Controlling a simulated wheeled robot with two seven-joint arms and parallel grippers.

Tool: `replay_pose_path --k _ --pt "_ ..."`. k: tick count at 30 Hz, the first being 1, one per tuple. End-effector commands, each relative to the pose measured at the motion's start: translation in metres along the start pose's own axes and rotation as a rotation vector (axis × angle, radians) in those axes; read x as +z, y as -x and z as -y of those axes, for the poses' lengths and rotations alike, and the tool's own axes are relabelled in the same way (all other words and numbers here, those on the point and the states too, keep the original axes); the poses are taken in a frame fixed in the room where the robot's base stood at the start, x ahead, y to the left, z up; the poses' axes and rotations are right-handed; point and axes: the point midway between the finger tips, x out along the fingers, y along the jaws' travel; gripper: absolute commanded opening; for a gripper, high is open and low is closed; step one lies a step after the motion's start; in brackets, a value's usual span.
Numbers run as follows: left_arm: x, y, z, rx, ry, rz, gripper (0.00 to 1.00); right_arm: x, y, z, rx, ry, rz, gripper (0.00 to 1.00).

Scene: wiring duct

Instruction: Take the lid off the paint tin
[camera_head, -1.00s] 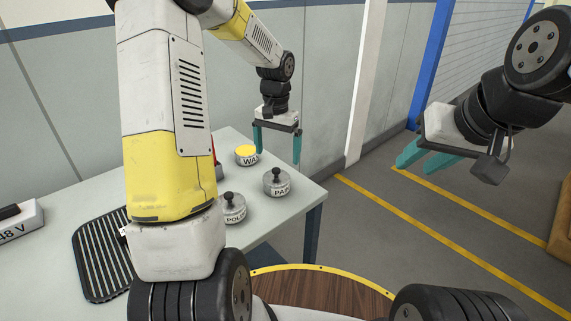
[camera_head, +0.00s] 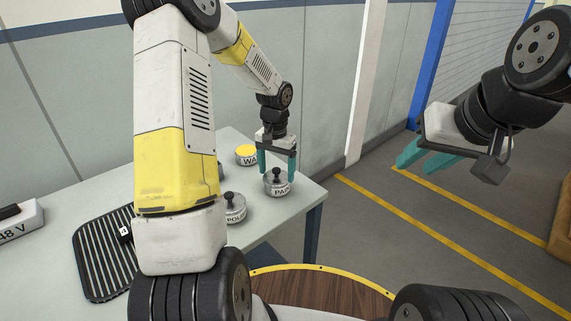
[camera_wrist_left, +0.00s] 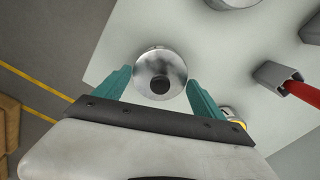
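The paint tin (camera_head: 277,188) is a short metal tin with a black knob on its lid, standing near the right corner of the table. Its label, partly covered, reads "PA". My left gripper (camera_head: 277,172) is open just above it, one teal finger on each side of the knob. In the left wrist view the round lid (camera_wrist_left: 160,70) with its dark knob (camera_wrist_left: 160,85) lies between the spread fingers, which look apart from the knob. My right gripper (camera_head: 426,160) hangs empty over the floor at the right, its fingers apart.
A tin labelled "POL" (camera_head: 234,208) with a black knob stands left of the paint tin. A yellow-topped "WA" tin (camera_head: 246,154) stands behind. A black ribbed mat (camera_head: 100,262) and a "48 V" box (camera_head: 18,222) are at the left. The table edge is close.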

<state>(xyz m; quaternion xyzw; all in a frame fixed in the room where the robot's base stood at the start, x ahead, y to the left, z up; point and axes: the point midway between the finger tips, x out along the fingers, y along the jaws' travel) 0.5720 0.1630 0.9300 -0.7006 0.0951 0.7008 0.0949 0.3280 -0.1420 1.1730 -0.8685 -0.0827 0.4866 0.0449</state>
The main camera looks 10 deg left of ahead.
Motion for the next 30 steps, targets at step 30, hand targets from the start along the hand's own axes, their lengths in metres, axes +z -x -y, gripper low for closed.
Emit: replay_pose_path --k 30 --pt "-0.001 0.094 0.000 -0.001 0.001 -0.002 0.40 0.000 0.000 0.000 0.000 0.000 0.000 0.36"
